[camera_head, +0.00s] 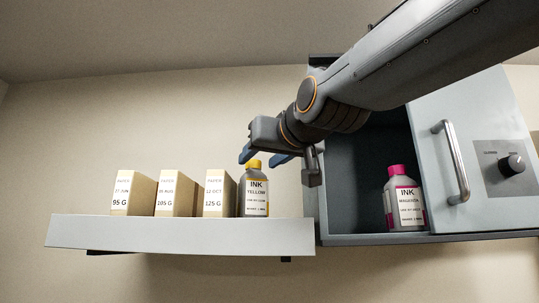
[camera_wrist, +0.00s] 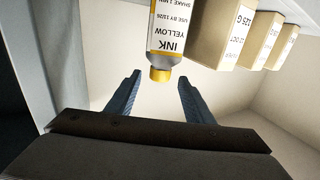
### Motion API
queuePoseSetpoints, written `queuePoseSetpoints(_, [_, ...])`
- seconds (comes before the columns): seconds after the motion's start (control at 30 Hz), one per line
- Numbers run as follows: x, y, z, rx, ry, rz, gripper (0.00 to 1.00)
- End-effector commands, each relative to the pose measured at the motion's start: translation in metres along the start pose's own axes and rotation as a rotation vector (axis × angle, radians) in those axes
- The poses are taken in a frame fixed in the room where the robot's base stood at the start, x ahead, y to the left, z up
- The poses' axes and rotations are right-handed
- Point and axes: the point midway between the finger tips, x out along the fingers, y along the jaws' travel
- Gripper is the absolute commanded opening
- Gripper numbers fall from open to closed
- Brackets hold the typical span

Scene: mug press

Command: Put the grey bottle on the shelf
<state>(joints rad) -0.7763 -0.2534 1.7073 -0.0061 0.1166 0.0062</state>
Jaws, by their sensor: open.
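A grey bottle with a yellow cap and a label reading INK YELLOW (camera_head: 255,192) stands upright on the white shelf (camera_head: 180,233), at its right end. It also shows in the wrist view (camera_wrist: 165,35), cap towards my gripper. My gripper (camera_head: 264,154) is open, just above the yellow cap. In the wrist view the two blue fingers (camera_wrist: 158,95) are spread, with the cap slightly beyond the tips and nothing between them. A second grey bottle with a magenta cap and label (camera_head: 404,200) stands upright inside the open cabinet.
Three tan paper boxes (camera_head: 175,194) stand in a row left of the yellow bottle; the nearest (camera_head: 219,194) is close beside it. The cabinet (camera_head: 345,180) is right of the shelf, with a grey door panel (camera_head: 465,150) carrying a handle and a knob. The shelf's left end is bare.

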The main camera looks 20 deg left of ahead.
Motion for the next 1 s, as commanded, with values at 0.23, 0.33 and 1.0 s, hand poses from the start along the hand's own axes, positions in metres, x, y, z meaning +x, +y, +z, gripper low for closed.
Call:
queuePoseSetpoints(0.23, [-0.018, -0.002, 0.003, -0.003, 0.000, -0.009, 0.48])
queuePoseSetpoints(0.33, [-0.018, -0.004, 0.003, -0.004, -0.001, -0.013, 0.48])
queuePoseSetpoints(1.0, [-0.031, -0.005, 0.002, -0.008, -0.002, -0.017, 0.48])
